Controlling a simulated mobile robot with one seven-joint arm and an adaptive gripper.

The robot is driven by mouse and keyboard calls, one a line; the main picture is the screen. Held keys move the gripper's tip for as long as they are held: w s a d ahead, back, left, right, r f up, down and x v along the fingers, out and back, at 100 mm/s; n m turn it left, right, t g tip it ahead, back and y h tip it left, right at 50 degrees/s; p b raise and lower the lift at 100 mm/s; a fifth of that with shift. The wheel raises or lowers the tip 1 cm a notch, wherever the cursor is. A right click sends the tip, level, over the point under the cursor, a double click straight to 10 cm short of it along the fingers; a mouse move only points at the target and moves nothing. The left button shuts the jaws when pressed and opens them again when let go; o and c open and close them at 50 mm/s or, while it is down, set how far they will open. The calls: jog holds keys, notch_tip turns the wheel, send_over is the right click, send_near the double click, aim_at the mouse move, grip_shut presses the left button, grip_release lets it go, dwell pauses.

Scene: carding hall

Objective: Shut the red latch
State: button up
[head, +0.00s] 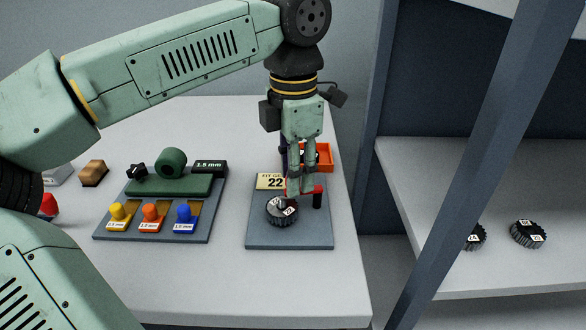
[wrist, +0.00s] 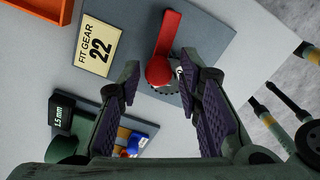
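The red latch (head: 308,190) is an arm on a short dark post on a dark grey plate (head: 290,237). In the wrist view the red latch (wrist: 168,35) ends in a round red knob (wrist: 158,71). A dark toothed gear (head: 276,217) with a pale label sits on the plate beside the post; the wrist view shows only a bit of it past the knob. My gripper (head: 298,190) points down over the plate and hides part of the latch. In the wrist view my gripper (wrist: 160,82) is open, its fingers apart on either side of the knob; contact is unclear.
A "FIT GEAR 22" sign (head: 271,181) and an orange bin (head: 326,158) stand behind the latch. A board (head: 207,228) with yellow, orange and blue pieces lies left. A shelf (head: 480,200) with gears (head: 528,233) and a slanted post stand right. The table front is clear.

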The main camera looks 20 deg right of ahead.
jog(key=shift+o, duration=0.6)
notch_tip(320, 180, up, 8)
jog(key=shift+f, duration=0.25)
